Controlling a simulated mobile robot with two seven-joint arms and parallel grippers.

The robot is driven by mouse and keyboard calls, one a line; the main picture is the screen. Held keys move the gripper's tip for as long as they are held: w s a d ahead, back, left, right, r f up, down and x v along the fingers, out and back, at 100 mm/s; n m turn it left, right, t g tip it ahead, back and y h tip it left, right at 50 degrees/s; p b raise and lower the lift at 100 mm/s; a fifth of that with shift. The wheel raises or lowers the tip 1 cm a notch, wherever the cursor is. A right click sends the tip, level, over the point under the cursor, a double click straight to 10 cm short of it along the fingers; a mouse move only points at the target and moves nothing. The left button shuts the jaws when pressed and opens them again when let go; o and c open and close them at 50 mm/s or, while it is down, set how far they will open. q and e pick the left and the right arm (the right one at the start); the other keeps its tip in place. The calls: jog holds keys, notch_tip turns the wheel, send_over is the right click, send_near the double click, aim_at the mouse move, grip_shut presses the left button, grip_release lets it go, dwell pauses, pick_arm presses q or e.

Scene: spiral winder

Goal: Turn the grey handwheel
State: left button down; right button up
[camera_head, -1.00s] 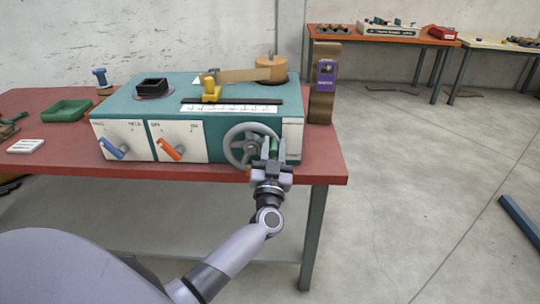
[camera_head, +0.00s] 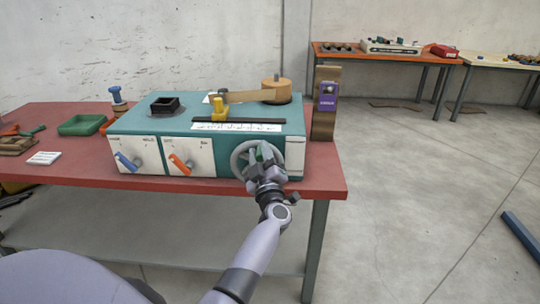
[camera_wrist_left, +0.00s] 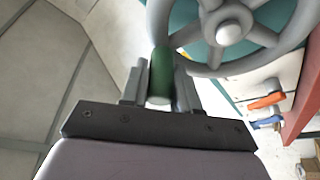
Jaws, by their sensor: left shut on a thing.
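The grey handwheel (camera_head: 238,160) is on the front face of the teal winder (camera_head: 140,119), near its right end. My left gripper (camera_head: 261,159) is in front of the wheel and hides much of its right side. In the left wrist view, the gripper (camera_wrist_left: 160,88) is shut on the green handle (camera_wrist_left: 161,75) at the wheel's rim. The spoked wheel also shows in that view (camera_wrist_left: 228,33), beyond the fingers. My right gripper is in neither view.
A blue lever (camera_head: 127,161) and an orange lever (camera_head: 180,163) sit on white panels left of the wheel. A brown upright with a purple box (camera_head: 328,96) stands right of the winder. The red table (camera_head: 325,178) holds a green tray (camera_head: 82,124). Open floor lies to the right.

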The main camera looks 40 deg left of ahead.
pick_arm(q)
jog(key=shift+s+a+n+g, duration=0.15)
jog(key=shift+a+n+g, duration=0.15)
jog(key=shift+n, duration=0.35)
jog(key=shift+s+a+n+g, duration=0.15)
jog(key=shift+a+n+g, duration=0.15)
jog(key=shift+n, duration=0.35)
jog(key=c, duration=0.9)
grip_release()
jog(key=shift+s+d, duration=0.1)
